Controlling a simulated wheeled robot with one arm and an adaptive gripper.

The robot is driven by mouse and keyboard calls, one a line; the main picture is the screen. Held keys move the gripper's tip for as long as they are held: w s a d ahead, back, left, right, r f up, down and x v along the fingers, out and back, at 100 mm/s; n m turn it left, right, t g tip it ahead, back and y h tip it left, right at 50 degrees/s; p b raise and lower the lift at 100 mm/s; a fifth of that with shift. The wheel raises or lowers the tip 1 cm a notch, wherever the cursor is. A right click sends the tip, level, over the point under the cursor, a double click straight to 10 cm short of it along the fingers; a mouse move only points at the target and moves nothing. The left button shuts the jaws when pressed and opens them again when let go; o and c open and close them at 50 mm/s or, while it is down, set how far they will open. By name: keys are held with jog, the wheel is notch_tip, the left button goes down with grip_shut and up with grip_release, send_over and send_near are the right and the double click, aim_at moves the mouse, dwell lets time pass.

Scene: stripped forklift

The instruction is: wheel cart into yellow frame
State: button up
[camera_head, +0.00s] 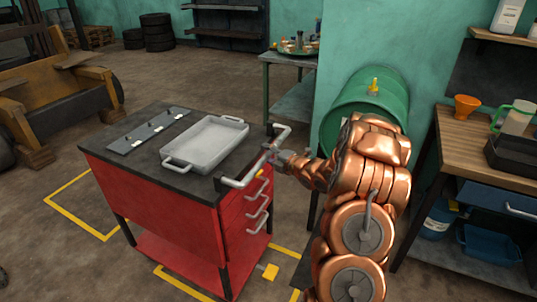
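A red cart (165,222) with a dark top stands upright on the floor, left of my arm. Its grey push handle (243,181) is on its right end, above several drawer pulls. My gripper (272,153) is at the middle of this handle and appears closed around it; the fingertips are small and partly hidden. The yellow frame (72,214) is painted on the floor. One corner shows left of the cart, and other pieces show near its front right foot (180,284). The cart hides much of the frame, so I cannot tell whether all its feet are inside.
A grey tray (204,148) and a flat metal strip (149,131) lie on the cart. A green drum (368,98) and a workbench (459,133) stand right. A wooden-framed machine (50,95) stands left. Open floor lies behind the cart.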

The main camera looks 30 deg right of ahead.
grip_shut()
dwell(0.3)
jog(key=shift+w+f, duration=0.1)
